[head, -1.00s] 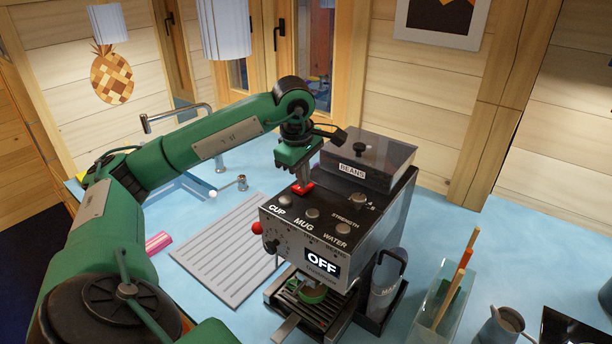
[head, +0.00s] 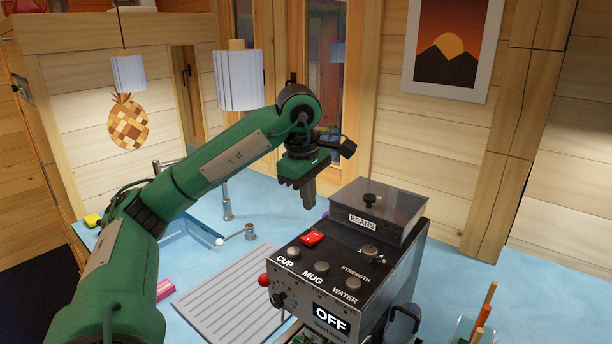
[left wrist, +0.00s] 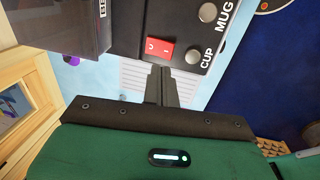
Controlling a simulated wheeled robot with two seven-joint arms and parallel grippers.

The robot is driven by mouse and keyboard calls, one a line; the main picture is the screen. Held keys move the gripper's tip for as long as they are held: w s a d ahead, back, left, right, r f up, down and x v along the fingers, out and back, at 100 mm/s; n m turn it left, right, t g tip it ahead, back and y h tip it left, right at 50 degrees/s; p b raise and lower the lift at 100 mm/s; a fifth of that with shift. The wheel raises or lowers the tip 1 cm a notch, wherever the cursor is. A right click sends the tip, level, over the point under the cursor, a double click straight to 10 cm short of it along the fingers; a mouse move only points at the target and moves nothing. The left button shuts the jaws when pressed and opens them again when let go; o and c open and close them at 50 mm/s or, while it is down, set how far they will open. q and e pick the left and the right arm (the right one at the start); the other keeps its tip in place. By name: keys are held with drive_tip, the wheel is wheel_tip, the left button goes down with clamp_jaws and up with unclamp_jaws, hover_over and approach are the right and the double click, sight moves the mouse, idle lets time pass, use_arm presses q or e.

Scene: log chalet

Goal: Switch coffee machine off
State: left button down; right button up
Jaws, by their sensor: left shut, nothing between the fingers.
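The coffee machine (head: 335,275) stands on the blue counter, and its display (head: 331,319) reads OFF. A red rocker switch (head: 312,238) sits on its top panel, behind the CUP and MUG buttons. The switch also shows in the left wrist view (left wrist: 160,49). My left gripper (head: 309,203) is shut and empty. It hangs above and behind the switch, apart from it. In the left wrist view the closed fingers (left wrist: 161,72) point toward the switch area. My right gripper is not in view.
The bean hopper (head: 374,213) rises on the machine's back right. A ribbed drainboard (head: 230,295) lies left of the machine, by a tap (head: 226,200) and sink. A lamp (head: 238,80) hangs behind my left arm. Utensils (head: 483,315) stand at the right.

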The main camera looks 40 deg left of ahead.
use_arm(q)
drive_tip(key=shift+s+r+p, duration=0.25)
drive_tip(key=shift+r+p, duration=0.25)
drive_tip(key=shift+r, duration=0.85)
drive_tip(key=shift+s+r+p, duration=0.2)
drive_tip(key=shift+r+p, duration=0.25)
drive_tip(key=shift+r, duration=0.9)
